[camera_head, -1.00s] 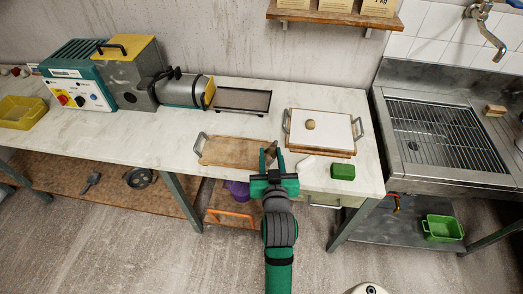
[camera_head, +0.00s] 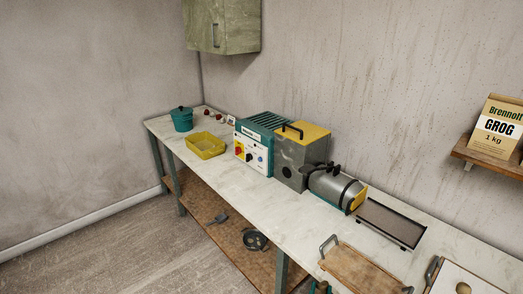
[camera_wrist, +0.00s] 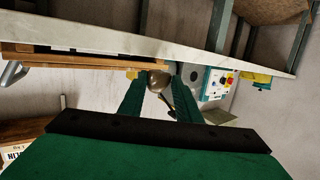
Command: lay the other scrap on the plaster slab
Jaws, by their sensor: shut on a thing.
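The plaster slab (camera_head: 470,275) is at the lower right of the head view, cut off by the frame. It is white, with a wooden base and a metal handle. A round tan scrap (camera_head: 463,288) lies on it. In the wrist view my gripper (camera_wrist: 157,76) is shut on a rounded grey-brown lump (camera_wrist: 158,84), which looks like the other scrap; its fingers partly cover it. A bit of green at the bottom edge of the head view may be part of my arm; the gripper cannot be made out there.
A wooden board (camera_head: 355,268) with metal handles lies left of the slab. Behind it are a black tray (camera_head: 388,222) and a grey machine with a barrel (camera_head: 335,185). A yellow tub (camera_head: 205,146) and teal pot (camera_head: 181,119) stand farther left. Bare worktop lies along the front edge.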

